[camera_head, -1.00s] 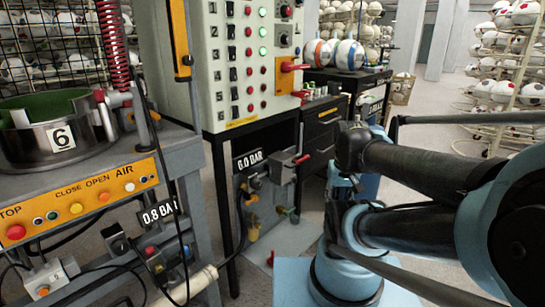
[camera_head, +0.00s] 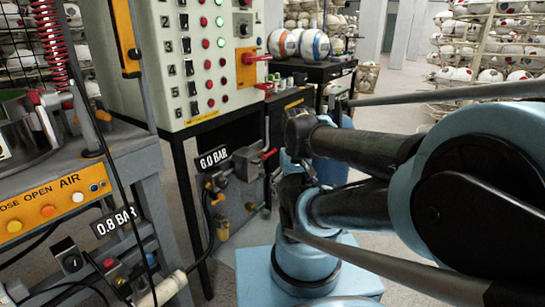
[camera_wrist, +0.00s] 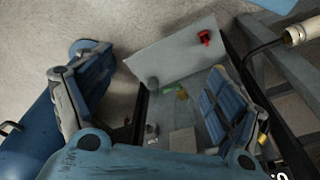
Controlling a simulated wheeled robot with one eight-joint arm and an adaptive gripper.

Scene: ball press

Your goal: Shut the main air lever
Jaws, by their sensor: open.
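A red lever (camera_head: 268,153) sticks out from the air supply unit (camera_head: 245,165) beside the 6.0 BAR sign (camera_head: 213,158), low behind the control cabinet's legs. I take it for the main air lever; its exact position is hard to read. In the wrist view a red handle (camera_wrist: 204,37) shows on a pale plate (camera_wrist: 180,50), beyond the fingers; I cannot tell if it is the same lever. My gripper (camera_wrist: 160,72) is open, its two blue-backed fingers wide apart with nothing between them. In the head view I cannot make out its fingers.
The press bench (camera_head: 130,160) with a 0.8 BAR sign (camera_head: 115,222) stands at left. Hoses and thin cabinet legs lie near the air unit. Ball racks (camera_head: 490,60) stand behind.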

